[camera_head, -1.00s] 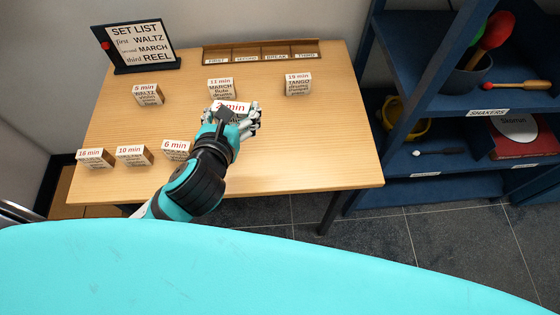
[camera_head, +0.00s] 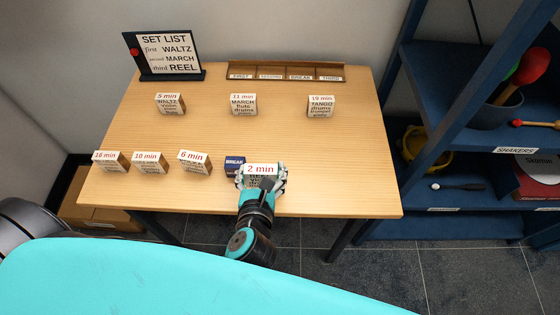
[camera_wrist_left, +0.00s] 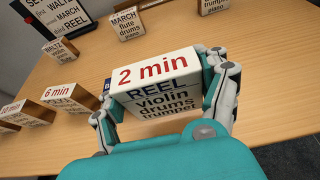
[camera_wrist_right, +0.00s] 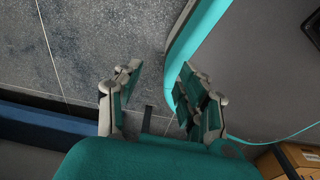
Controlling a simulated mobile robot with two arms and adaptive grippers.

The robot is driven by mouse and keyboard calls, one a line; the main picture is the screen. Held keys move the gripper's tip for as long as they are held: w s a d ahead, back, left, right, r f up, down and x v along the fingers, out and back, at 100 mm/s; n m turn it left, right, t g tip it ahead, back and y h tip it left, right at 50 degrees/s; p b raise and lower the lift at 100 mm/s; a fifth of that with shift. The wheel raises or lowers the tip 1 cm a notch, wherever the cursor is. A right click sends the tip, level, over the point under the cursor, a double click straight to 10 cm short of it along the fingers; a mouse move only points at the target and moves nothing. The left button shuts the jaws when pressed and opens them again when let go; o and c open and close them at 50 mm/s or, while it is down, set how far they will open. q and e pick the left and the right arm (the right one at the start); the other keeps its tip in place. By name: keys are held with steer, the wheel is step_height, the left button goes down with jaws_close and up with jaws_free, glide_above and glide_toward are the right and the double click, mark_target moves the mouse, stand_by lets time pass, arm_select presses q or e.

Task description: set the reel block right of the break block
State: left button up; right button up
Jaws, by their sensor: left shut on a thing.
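The reel block (camera_head: 262,170) is white on top with "2 min" in red. In the left wrist view the reel block (camera_wrist_left: 155,88) shows "REEL violin drums trumpet" on its face. My left gripper (camera_head: 262,180) is shut on it, a finger on each side. The small dark blue break block (camera_head: 235,165) stands just left of the held block, near the front of the table. I cannot tell whether the reel block touches the table or the break block. My right gripper (camera_wrist_right: 160,95) is open and empty over the grey floor.
The 6 min (camera_head: 194,162), 10 min (camera_head: 150,162) and 16 min (camera_head: 111,161) blocks stand left in the front row. Waltz (camera_head: 170,104), march (camera_head: 243,104) and tango (camera_head: 320,106) blocks stand behind. A slotted wooden rack (camera_head: 286,79) and set list sign (camera_head: 168,53) are at the back. The table's right is clear.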

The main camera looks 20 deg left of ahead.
arm_select(q)
steer(key=w, duration=0.1)
steer(key=w+d, duration=0.1)
steer(key=w, duration=0.1)
steer(key=w+d+b, duration=0.1)
steer(key=w, duration=0.1)
steer(key=shift+w+f, duration=0.25)
steer(key=shift+f, duration=0.1)
steer(key=shift+w+d+f, duration=0.1)
steer(key=shift+w+d, duration=0.1)
steer(key=shift+w, duration=0.25)
step_height(320, 180, down, 4)
steer(key=b, duration=0.4)
steer(key=shift+s+r, duration=0.1)
steer(key=shift+r, duration=0.25)
steer(key=shift+f, duration=0.2)
steer(key=o, duration=1.3)
steer(key=shift+c, duration=0.2)
arm_select(e)
steer(key=f, duration=0.5)
steer(key=shift+a, duration=0.35)
arm_select(q)
steer(key=shift+r, duration=0.15)
